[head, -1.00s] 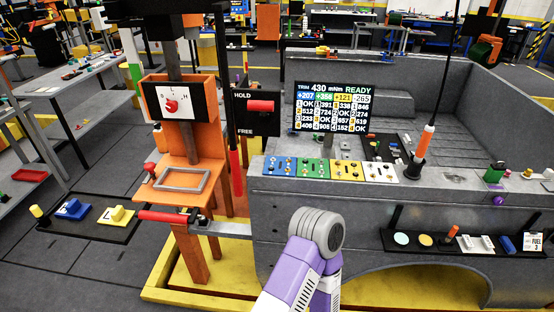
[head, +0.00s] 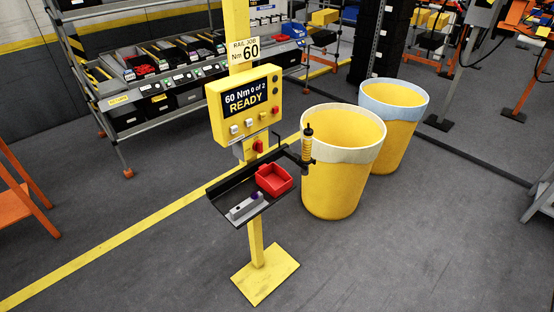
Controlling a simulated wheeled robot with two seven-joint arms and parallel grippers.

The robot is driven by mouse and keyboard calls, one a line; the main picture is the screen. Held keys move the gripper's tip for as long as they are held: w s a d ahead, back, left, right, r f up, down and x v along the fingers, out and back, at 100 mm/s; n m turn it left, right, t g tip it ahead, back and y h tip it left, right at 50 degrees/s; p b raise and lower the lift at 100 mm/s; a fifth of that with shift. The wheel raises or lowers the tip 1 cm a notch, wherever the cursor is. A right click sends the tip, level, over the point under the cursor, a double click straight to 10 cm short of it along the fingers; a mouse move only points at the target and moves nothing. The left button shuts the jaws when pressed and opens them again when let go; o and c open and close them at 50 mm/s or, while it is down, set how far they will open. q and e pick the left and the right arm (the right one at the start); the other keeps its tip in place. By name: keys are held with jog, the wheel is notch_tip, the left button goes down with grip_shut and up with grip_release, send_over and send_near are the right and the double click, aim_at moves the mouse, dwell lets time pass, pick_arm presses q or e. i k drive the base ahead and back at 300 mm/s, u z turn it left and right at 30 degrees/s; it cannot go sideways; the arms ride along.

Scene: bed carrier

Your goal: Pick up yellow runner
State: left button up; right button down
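A slim yellow tool with a black top, which looks like the yellow runner (head: 308,146), stands upright in a black holder at the right side of a yellow post station. Its lower end is partly hidden by the holder and is small in the picture. The station's yellow control box (head: 244,104) reads "60 Nm 0 of 2 READY", under a "RAIL JOB Nm 60" sign (head: 244,53). Neither of my grippers shows in the head view.
The station's black tray (head: 219,191) holds a red bin (head: 274,179) and a grey block (head: 245,208). A yellow foot plate (head: 265,283) is below. Two yellow bins (head: 335,185) (head: 397,143) stand close on the right. Shelving (head: 120,135) is behind. Floor in front is clear.

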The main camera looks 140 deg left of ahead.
aim_at(306, 158)
jog(key=u, duration=4.55)
jog(key=k, duration=0.45)
jog(key=u, duration=0.75)
jog(key=i, duration=0.7)
jog(key=z, duration=0.15)
